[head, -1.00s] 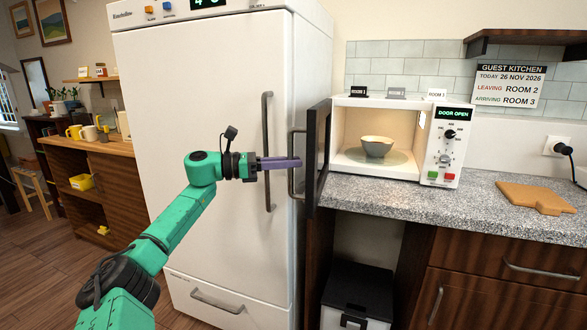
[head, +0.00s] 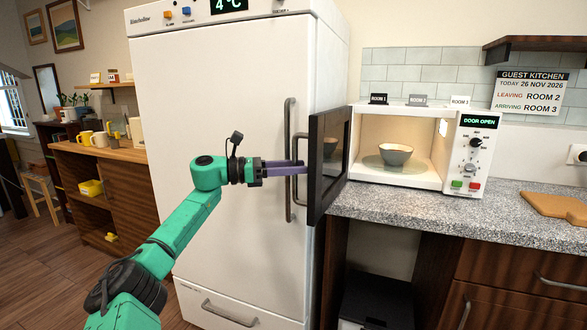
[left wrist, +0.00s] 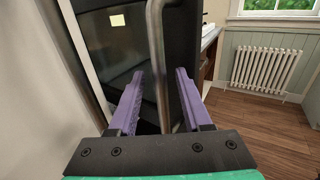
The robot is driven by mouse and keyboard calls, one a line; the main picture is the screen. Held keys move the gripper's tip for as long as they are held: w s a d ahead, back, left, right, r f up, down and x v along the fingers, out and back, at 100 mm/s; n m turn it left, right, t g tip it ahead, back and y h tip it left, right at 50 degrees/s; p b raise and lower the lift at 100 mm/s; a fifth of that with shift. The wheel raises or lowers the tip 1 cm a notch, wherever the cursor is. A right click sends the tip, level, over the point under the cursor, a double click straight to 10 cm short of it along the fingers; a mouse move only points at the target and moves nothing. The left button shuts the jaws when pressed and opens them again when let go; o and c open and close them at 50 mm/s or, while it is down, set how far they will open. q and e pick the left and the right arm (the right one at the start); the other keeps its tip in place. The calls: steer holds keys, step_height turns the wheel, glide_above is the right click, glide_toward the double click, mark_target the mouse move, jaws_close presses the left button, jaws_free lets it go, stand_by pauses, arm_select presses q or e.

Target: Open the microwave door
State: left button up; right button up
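The microwave (head: 455,150) stands on the granite counter, its display reading "DOOR OPEN". Its dark-framed door (head: 331,160) is swung wide out to the left, near the fridge front, with its inner face showing. A bowl (head: 396,154) sits on the plate inside. My left gripper (head: 285,168) is at the door's outer side, at the door handle (head: 300,165). In the left wrist view, the two purple fingers of the left gripper (left wrist: 159,80) are apart, with the grey handle bar (left wrist: 156,45) between them and gaps showing. My right gripper is not in view.
The white fridge (head: 220,120) stands left of the door, its long handle (head: 289,150) close to my fingers. The counter (head: 420,205) front is clear; a wooden board (head: 557,206) lies at right. A dark bin (head: 377,300) stands below.

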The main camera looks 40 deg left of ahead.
arm_select(q)
steer(key=b+v, duration=0.5)
steer(key=v, duration=0.9)
steer(key=shift+s+a+b, duration=0.2)
steer(key=shift+b, duration=0.15)
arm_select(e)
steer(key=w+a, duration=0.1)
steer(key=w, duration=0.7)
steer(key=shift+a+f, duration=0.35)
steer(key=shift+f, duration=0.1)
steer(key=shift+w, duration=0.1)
